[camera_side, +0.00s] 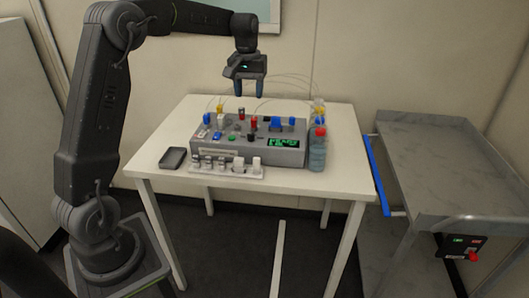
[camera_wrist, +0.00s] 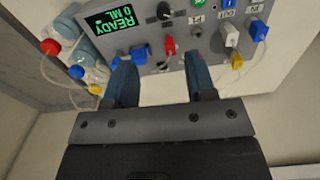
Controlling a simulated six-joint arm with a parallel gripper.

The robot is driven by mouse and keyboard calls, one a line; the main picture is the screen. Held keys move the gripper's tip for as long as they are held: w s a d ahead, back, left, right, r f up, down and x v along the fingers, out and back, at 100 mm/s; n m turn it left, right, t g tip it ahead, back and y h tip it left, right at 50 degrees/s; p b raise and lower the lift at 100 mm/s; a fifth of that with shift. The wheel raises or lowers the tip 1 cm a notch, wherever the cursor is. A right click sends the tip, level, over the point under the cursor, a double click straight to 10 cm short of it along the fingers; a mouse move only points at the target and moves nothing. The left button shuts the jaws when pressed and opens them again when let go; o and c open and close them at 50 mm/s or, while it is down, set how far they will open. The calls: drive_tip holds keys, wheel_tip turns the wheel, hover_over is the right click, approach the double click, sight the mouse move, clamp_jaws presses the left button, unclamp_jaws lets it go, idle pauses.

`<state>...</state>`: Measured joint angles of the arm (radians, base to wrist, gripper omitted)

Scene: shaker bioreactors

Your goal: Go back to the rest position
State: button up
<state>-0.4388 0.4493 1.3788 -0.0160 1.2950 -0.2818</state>
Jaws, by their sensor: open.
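My gripper (camera_side: 249,88) hangs above the back of the white table, fingers pointing down. It is open and empty. In the wrist view its two blue fingers (camera_wrist: 163,82) stand apart with nothing between them. Below it, on the table, is the grey bioreactor control box (camera_side: 222,146) with coloured connectors on top and a green lit display. In the wrist view the box (camera_wrist: 186,60) is upside down and its display (camera_wrist: 112,18) reads READY 0 ML. The fingers are clear of the box in the side view.
Bottles with red and yellow caps (camera_side: 317,152) stand at the box's right end, with thin tubes arching behind. A rack of small vials (camera_side: 225,170) lies in front, and a dark tray (camera_side: 172,158) at left. A grey cart (camera_side: 435,165) with a blue handle stands right of the white table (camera_side: 330,183).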

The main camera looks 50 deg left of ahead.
drive_tip(key=s+d+r+m+t, duration=0.2)
drive_tip(key=s+d+r, duration=0.35)
drive_tip(key=d, duration=0.25)
drive_tip(key=s+d+f+m+t, duration=0.1)
drive_tip(key=s+d+m, duration=0.2)
drive_tip(key=s+d, duration=0.3)
drive_tip(key=s+d+f+m+t, duration=0.2)
drive_tip(key=s+d, duration=0.5)
drive_tip(key=s, duration=0.7)
drive_tip(key=shift+f+m, duration=0.2)
drive_tip(key=shift+m, duration=0.5)
